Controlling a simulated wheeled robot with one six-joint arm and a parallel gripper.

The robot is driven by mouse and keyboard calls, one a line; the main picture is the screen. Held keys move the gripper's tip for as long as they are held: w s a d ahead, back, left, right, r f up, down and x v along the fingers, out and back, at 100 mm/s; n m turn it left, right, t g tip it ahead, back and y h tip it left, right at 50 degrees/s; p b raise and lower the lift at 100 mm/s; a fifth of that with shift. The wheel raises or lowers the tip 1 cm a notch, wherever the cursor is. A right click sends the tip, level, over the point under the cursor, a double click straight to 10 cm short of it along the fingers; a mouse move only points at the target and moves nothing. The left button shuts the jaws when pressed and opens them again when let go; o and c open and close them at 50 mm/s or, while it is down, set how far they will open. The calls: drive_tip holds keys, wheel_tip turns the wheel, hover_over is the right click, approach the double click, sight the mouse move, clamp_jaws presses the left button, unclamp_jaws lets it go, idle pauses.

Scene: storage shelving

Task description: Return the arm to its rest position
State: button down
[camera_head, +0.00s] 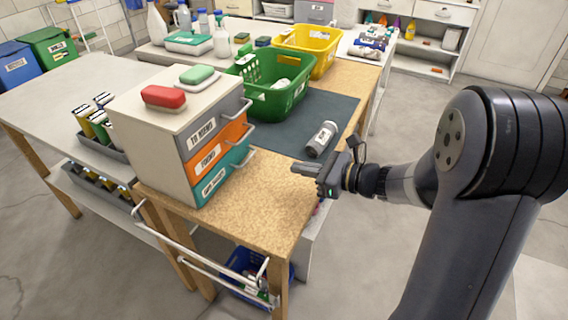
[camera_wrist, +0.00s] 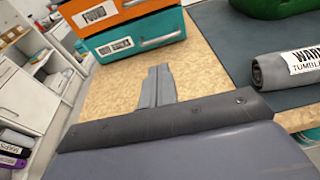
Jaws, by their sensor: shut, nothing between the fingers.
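My gripper (camera_head: 297,168) reaches in from the right in the head view, above the front part of the wooden table. Its fingers are together with nothing between them. In the wrist view the closed fingers (camera_wrist: 157,85) point toward the drawer unit over bare tabletop. A grey rolled item with a white label (camera_head: 322,139) lies on the dark mat just beyond my gripper, apart from it. It also shows at the right of the wrist view (camera_wrist: 287,67).
A drawer unit (camera_head: 160,117) with grey, orange and teal drawers stands left of my gripper, with a red and a green item on top. A green basket (camera_head: 272,100) and a yellow basket (camera_head: 322,62) stand behind. A white rail (camera_head: 200,262) runs along the table's front. Floor at right is open.

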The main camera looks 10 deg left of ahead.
drive_tip(key=shift+v, duration=0.9)
approach(249, 158)
drive_tip(key=x, duration=0.3)
drive_tip(key=shift+f, duration=0.2)
drive_tip(key=shift+w+a+f+b, duration=0.1)
drive_tip(key=shift+a+b, duration=0.25)
drive_tip(key=shift+a, duration=0.05)
drive_tip(key=shift+x, duration=1.4)
